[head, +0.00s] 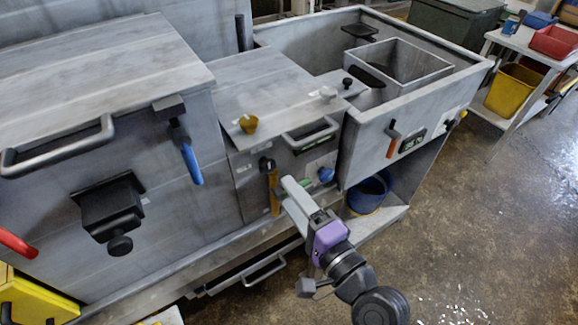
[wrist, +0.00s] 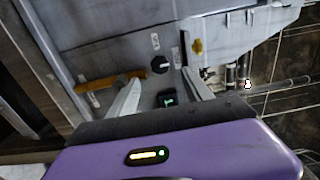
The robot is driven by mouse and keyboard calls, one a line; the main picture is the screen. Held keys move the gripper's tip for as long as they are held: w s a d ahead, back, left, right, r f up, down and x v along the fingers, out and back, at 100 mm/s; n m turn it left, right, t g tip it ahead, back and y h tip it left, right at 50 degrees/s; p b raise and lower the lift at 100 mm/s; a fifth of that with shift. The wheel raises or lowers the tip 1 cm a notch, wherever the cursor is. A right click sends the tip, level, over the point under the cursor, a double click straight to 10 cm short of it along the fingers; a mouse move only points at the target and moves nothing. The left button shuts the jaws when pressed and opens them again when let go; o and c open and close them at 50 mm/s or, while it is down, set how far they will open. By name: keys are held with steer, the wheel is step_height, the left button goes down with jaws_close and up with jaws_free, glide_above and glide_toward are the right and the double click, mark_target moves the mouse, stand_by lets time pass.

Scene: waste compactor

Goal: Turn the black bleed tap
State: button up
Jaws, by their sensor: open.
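A small black tap (head: 348,83) stands on the top plate of the middle housing, at its right end beside the open bin; I take it as the bleed tap. A pale tap (head: 328,94) and a yellow tap (head: 248,123) stand on the same plate. The yellow tap also shows in the wrist view (wrist: 196,46), where I cannot make out the black tap. My gripper (head: 285,188) is open and empty in front of the housing's front panel, below and apart from the black tap. In the wrist view its two fingers (wrist: 159,77) point at the panel.
The front panel carries a black round knob (head: 267,163), an orange lever (head: 273,195) and a blue knob (head: 326,174). A bar handle (head: 312,131) juts out at the panel's top. A blue lever (head: 192,163) hangs to the left. Open floor lies at right.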

mark_target(269, 169)
steer(key=p+x, duration=0.1)
steer(key=x, duration=0.5)
steer(key=shift+w+r+p, duration=0.1)
steer(key=shift+w+p, duration=0.05)
steer(key=shift+p, duration=0.2)
steer(key=shift+x, duration=0.75)
jaws_close()
